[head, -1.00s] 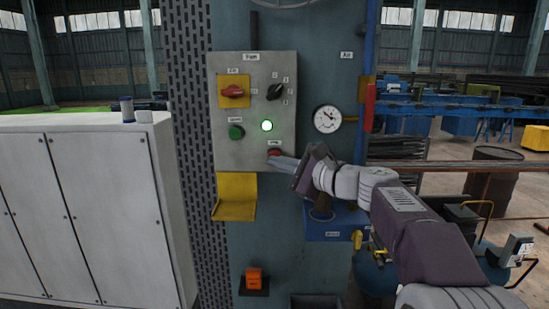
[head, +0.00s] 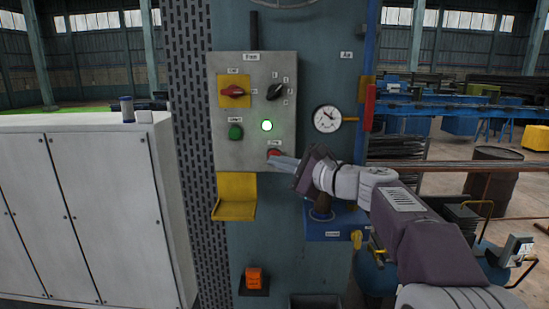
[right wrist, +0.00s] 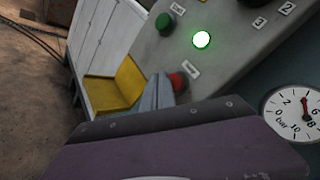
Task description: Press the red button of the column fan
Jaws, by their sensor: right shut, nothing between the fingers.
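The fan control panel (head: 222,150) is a grey box on the blue-green column. Its red button (head: 273,153) sits low on the right, below a lit green-white lamp (head: 267,126). My right gripper (head: 276,158) is shut and empty, its fingertips at the red button and partly covering it. In the right wrist view the red button (right wrist: 178,82) shows just beside the fingertips (right wrist: 157,84); I cannot tell whether they touch it. A green button (head: 236,132), a red rotary switch on a yellow plate (head: 233,91) and a black selector (head: 275,92) are also on the panel. My left gripper is not in view.
A yellow tray (head: 235,197) hangs under the panel. A blue box (head: 333,235) sits below my right arm. White cabinets (head: 90,210) stand at the left.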

